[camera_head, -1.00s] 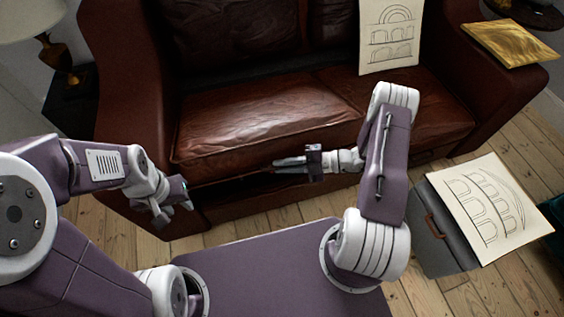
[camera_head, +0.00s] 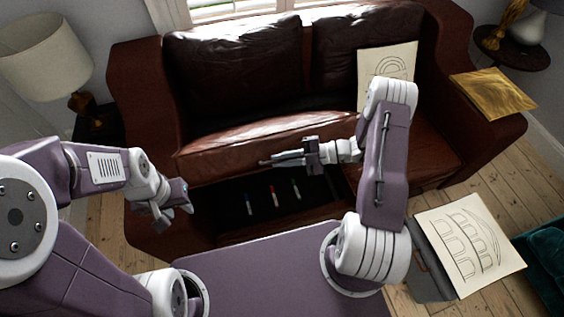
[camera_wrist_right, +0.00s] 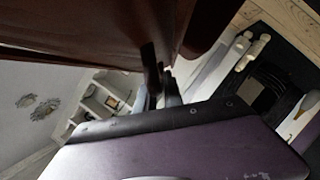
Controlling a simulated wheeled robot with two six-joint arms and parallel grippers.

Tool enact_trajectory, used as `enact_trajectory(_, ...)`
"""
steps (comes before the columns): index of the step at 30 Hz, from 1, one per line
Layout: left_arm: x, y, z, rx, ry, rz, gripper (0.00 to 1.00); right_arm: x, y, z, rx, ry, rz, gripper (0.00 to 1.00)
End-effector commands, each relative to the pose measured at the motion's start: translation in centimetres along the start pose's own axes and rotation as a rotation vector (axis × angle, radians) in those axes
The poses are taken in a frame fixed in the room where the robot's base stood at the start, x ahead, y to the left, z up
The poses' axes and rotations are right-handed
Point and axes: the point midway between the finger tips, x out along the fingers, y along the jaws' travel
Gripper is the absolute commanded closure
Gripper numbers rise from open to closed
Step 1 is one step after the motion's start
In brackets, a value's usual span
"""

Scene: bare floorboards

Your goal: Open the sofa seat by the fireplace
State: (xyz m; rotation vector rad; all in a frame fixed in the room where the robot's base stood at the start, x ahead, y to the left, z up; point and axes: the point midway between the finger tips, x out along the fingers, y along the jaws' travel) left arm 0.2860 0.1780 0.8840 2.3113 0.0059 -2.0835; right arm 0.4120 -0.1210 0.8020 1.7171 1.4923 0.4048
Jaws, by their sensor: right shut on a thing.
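The brown leather sofa stands ahead, and its left seat (camera_head: 255,138) is tilted up at the front, apart from the base. Beneath it a dark storage space (camera_head: 225,200) shows, holding a blue marker (camera_head: 249,204), a red marker (camera_head: 274,196) and a marker with a dark end (camera_head: 296,189). My right gripper (camera_head: 268,161) is shut on the raised seat's front edge. In the right wrist view the seat's dark red underside or edge (camera_wrist_right: 90,35) fills the upper left. My left gripper (camera_head: 178,208) hangs empty left of the opening; its finger gap is unclear. No fireplace is recognisable.
The right seat (camera_head: 425,150) is down, with a drawing (camera_head: 386,75) leaning on the backrest. A gold folder (camera_head: 493,93) lies on the right armrest. A dark case (camera_head: 425,268) and another drawing (camera_head: 468,245) are on the floor at right. A lamp (camera_head: 45,60) stands left.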

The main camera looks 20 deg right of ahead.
Motion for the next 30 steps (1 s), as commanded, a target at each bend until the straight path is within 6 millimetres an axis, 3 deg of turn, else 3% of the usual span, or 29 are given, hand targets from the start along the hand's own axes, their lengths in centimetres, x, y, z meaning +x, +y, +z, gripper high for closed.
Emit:
enact_trajectory(12,-0.1,0.0,0.0,0.000,0.000,0.000,0.64,0.0,0.2,0.0,-0.004,-0.002,-0.002,1.00)
enact_trajectory(13,-0.1,0.0,0.0,0.000,0.000,0.000,0.64,0.0,0.2,0.0,-0.004,-0.002,-0.002,0.83)
enact_trajectory(15,-0.1,0.0,0.0,0.000,0.000,0.000,0.64,0.0,0.2,0.0,-0.004,-0.001,-0.002,0.67)
enact_trajectory(25,-0.2,0.0,0.0,0.000,0.000,0.000,0.64,-0.3,0.2,0.0,-0.002,-0.002,0.000,0.67)
enact_trajectory(30,-0.2,0.0,0.0,0.000,0.000,0.000,0.64,-3.6,0.3,0.1,-0.003,-0.006,0.002,0.67)
